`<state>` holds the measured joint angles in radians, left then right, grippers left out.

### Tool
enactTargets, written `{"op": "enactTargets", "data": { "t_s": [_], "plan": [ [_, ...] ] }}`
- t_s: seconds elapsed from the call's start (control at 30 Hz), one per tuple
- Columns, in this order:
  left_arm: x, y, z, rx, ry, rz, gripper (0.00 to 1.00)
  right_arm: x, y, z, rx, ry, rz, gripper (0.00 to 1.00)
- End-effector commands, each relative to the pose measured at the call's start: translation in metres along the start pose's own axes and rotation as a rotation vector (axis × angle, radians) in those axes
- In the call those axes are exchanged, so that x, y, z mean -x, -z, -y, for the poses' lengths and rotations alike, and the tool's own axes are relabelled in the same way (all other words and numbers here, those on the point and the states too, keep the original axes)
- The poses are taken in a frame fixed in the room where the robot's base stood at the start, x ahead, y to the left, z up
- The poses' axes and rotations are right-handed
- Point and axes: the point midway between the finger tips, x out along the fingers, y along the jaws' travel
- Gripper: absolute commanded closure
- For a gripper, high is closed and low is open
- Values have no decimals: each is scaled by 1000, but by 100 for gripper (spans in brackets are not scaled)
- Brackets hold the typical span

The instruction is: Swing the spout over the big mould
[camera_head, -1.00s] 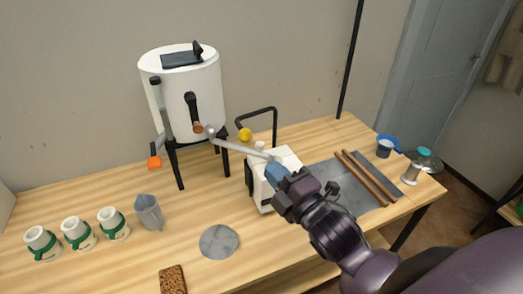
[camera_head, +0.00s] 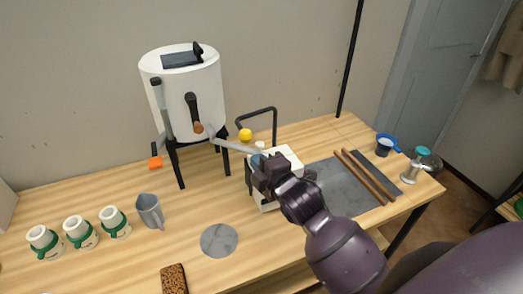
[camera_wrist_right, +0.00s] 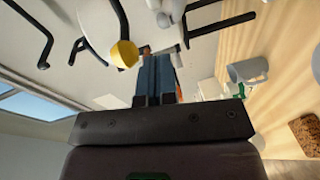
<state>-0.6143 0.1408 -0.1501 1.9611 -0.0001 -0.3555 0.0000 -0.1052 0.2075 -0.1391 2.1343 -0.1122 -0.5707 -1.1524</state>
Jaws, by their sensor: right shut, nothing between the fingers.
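The spout (camera_head: 236,146) is a pale tube running right from the front of the white tank (camera_head: 188,95). Its far end is by my right gripper (camera_head: 258,163), near the left top edge of the big mould. The big mould (camera_head: 288,154) is a white block, partly hidden behind my right gripper and wrist. My right gripper is shut and empty; its blue fingers (camera_wrist_right: 157,80) are together in the wrist view. I cannot tell whether the fingers touch the spout. My left gripper is not in view.
A black bent rod and a yellow ball (camera_head: 245,135) stand behind the spout. A grey jug (camera_head: 149,210), several small white moulds with green bands (camera_head: 82,232), and a round grey disc (camera_head: 219,240) are left. A dark board (camera_head: 342,188) with wooden sticks lies right.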

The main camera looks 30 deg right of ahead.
Motion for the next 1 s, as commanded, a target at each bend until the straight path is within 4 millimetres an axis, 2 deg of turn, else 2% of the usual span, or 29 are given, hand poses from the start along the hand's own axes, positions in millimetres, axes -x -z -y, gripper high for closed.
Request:
{"op": "enactTargets", "data": {
  "t_s": [0.07, 0.2, 0.33, 0.83, 1.0],
  "plan": [
    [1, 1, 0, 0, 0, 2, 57, -14, 0, -1, -1, 0, 0, 100],
    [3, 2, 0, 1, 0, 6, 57, -26, -16, -1, 2, 0, 2, 100],
    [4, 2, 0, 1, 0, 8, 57, -34, -24, 0, 1, 0, 0, 100],
    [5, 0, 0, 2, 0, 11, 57, -38, -29, 0, 1, -1, 0, 100],
    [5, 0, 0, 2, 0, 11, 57, -41, -36, -2, 5, -1, 0, 100]
  ]
}}
